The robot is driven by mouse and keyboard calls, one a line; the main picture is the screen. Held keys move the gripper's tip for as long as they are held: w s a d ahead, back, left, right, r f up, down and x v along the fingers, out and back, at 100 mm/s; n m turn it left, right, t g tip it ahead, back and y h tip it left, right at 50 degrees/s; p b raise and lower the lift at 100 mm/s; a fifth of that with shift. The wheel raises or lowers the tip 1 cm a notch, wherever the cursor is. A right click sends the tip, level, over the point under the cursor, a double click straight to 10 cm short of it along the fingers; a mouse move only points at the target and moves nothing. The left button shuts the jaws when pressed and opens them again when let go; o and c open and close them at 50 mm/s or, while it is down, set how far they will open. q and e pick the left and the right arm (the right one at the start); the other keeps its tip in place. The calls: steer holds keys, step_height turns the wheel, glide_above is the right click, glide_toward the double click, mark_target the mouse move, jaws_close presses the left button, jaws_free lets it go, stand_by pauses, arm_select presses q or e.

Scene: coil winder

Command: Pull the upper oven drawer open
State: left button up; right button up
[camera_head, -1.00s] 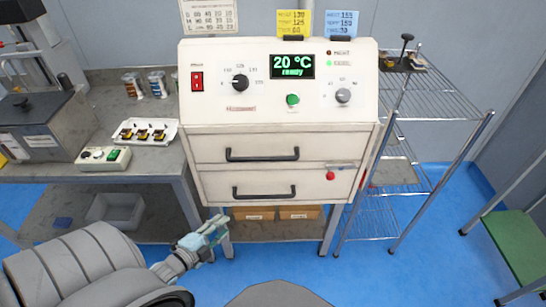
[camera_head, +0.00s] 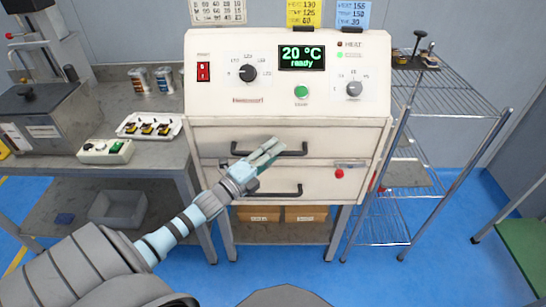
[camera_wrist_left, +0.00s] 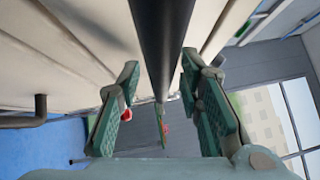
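The oven (camera_head: 370,110) has two cream drawers, both shut. The upper drawer (camera_head: 340,140) has a dark bar handle (camera_head: 293,154). My left gripper (camera_head: 268,155) reaches up from the lower left and covers the middle of that handle. In the left wrist view, the dark handle bar (camera_wrist_left: 163,35) runs between the two green fingers of my left gripper (camera_wrist_left: 160,78). The fingers are apart, with a gap on both sides of the bar. The lower drawer's handle (camera_head: 285,191) is partly behind the gripper. My right gripper is not in view.
A red knob (camera_head: 339,174) sits on the oven front at the lower right. A wire shelf (camera_head: 450,105) stands right of the oven. A workbench (camera_head: 150,155) with a white tray (camera_head: 150,127) is on the left. Blue floor is free in front.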

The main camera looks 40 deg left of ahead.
arm_select(q)
jaws_close()
stand_by(0.4)
